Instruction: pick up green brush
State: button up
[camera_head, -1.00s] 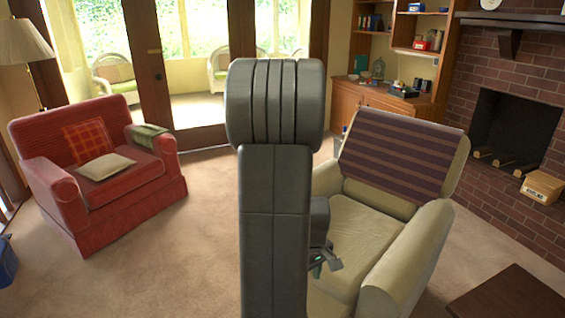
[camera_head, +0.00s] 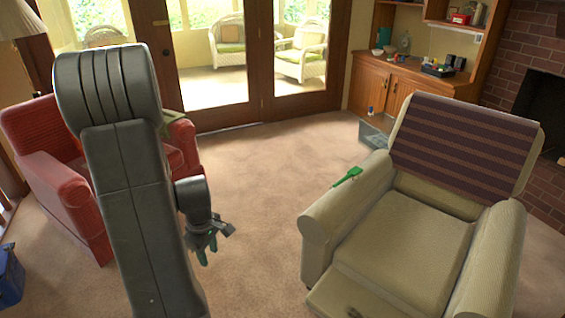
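The green brush (camera_head: 347,178) lies on top of the left armrest of the beige armchair (camera_head: 400,240), near the middle of the view. My gripper (camera_head: 208,248) hangs over the carpet to the left of the armchair, clearly apart from the brush. Its fingers point down, look spread and hold nothing that I can see. My dark grey arm stands in front of part of the red armchair.
The red armchair (camera_head: 60,190) is at the left, partly behind my arm. A clear bin (camera_head: 374,137) stands behind the beige armchair. Open carpet (camera_head: 260,190) lies between the chairs. A blue container (camera_head: 9,275) is at the lower left edge.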

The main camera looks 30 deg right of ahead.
aim_at(355, 172)
jog(key=i+j+z, duration=0.1)
jog(key=i, duration=0.45)
jog(key=i+j+z, duration=0.1)
jog(key=i, duration=0.45)
jog(key=i+j+z, duration=0.1)
jog(key=i+j, duration=0.15)
jog(key=i, duration=0.3)
jog(key=i+l+z, duration=0.15)
jog(key=i+z, duration=0.55)
jog(key=z, duration=0.15)
jog(key=i+z, duration=0.4)
jog(key=i+j+z, duration=0.25)
jog(key=z, duration=0.15)
jog(key=i+l+z, duration=0.1)
jog(key=i+z, duration=0.15)
jog(key=z, duration=0.25)
jog(key=i+z, duration=0.3)
jog(key=z, duration=0.15)
jog(key=i+j+z, duration=0.1)
jog(key=i+z, duration=0.15)
jog(key=z, duration=0.25)
jog(key=i+j+z, duration=0.25)
jog(key=z, duration=0.2)
